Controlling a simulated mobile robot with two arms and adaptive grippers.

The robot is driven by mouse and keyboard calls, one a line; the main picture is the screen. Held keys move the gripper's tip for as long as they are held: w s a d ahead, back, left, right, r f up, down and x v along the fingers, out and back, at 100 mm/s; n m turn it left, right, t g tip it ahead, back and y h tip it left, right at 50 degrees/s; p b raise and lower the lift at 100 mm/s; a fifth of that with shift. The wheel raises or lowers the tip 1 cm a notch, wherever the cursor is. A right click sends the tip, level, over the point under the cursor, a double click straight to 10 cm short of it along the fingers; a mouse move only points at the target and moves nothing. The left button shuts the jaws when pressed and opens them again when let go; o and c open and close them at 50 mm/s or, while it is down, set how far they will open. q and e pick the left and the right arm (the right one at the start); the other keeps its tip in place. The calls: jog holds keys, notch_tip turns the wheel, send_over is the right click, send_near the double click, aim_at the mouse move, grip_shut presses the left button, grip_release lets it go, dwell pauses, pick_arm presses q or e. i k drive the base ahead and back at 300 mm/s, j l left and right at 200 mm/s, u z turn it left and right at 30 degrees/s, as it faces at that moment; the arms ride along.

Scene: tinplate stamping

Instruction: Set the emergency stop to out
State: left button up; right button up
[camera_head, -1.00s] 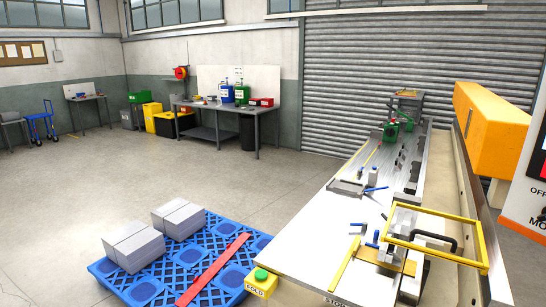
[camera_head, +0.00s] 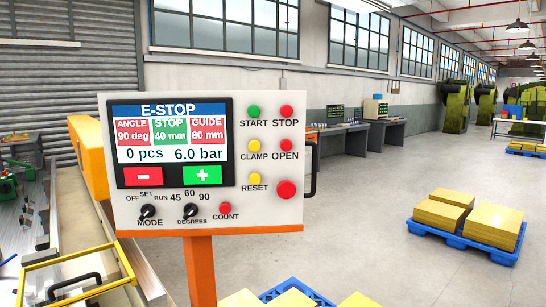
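The control panel (camera_head: 262,219) faces me on an orange post, left of the middle of the head view. Its emergency stop looks to be the large red mushroom button (camera_head: 286,189) at the lower right of the panel. I cannot tell from this straight-on view whether it is pressed in or out. The screen (camera_head: 172,143) shows "E-STOP" in a blue bar, with "0 pcs" and "6.0 bar" below. Neither of my grippers is in view.
The press bench with a yellow guard frame (camera_head: 78,265) is at the lower left. A blue pallet (camera_head: 450,240) with yellow stacks stands on the floor at right. More yellow stacks lie low in front. Open floor lies right of the panel.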

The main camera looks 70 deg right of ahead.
aim_at(286, 189)
jog(key=l+z, duration=0.15)
jog(key=z, duration=1.2)
jog(key=l+z, duration=0.1)
jog(key=l, duration=0.75)
jog(key=i+l, duration=0.15)
jog(key=l, duration=0.65)
jog(key=k+l+z, duration=0.05)
